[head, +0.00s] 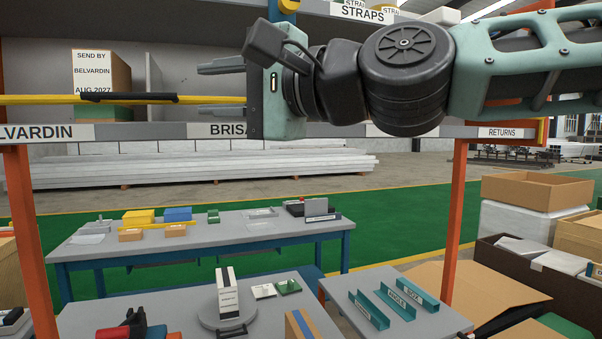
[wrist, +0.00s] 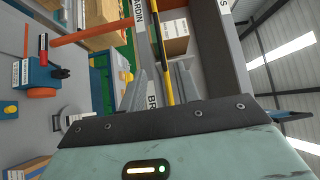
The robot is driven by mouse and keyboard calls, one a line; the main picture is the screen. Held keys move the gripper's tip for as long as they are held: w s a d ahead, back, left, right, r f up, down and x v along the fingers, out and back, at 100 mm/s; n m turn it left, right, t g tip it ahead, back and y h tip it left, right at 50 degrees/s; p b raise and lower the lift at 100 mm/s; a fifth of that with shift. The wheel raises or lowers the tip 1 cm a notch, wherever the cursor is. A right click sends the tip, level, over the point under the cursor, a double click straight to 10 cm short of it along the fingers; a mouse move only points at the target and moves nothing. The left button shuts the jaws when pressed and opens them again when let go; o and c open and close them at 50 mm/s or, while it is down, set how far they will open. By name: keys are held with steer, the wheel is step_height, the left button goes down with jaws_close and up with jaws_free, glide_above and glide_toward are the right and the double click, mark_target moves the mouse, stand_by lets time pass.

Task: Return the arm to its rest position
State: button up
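My gripper (head: 205,88) is raised at the front of the upper shelf, pointing left. Its two grey fingers are spread apart, one above the other in the head view. They also show in the wrist view (wrist: 161,80), with nothing clamped between them. My arm reaches in from the upper right. A yellow bar (head: 60,100) with a black middle part runs along the shelf front. In the wrist view the bar (wrist: 161,60) appears in the gap between the fingers; I cannot tell its depth. Its right end is hidden by my gripper.
A labelled cardboard box (head: 100,72) sits on the shelf, left of the fingers. Orange posts (head: 455,222) hold the shelf (head: 105,132). Below are a far table (head: 260,226) and near tables with blocks and teal channels (head: 400,300). Open cartons (head: 535,190) stand at right.

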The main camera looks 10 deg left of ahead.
steer(key=s+d+f+n+g+h, duration=0.1)
steer(key=s+d+f+n+h, duration=0.2)
steer(key=f, duration=1)
steer(key=s+f+n+g+h, duration=0.25)
steer(key=s+f+h, duration=0.2)
steer(key=f, duration=0.85)
steer(key=s+d+f+n+h, duration=0.1)
steer(key=s+d+f+h, duration=0.1)
steer(key=d, duration=0.7)
steer(key=s+d+f+n+h, duration=0.2)
steer(key=d+f+h, duration=0.2)
steer(key=d, duration=0.6)
steer(key=s+d+f+n+h, duration=0.1)
steer(key=s+d+f+h, duration=0.1)
steer(key=d+f, duration=0.5)
steer(key=d+g+h, duration=0.1)
steer(key=d, duration=0.2)
steer(key=shift+s+n+h, duration=0.35)
steer(key=shift+s, duration=0.05)
steer(key=shift+f, duration=0.1)
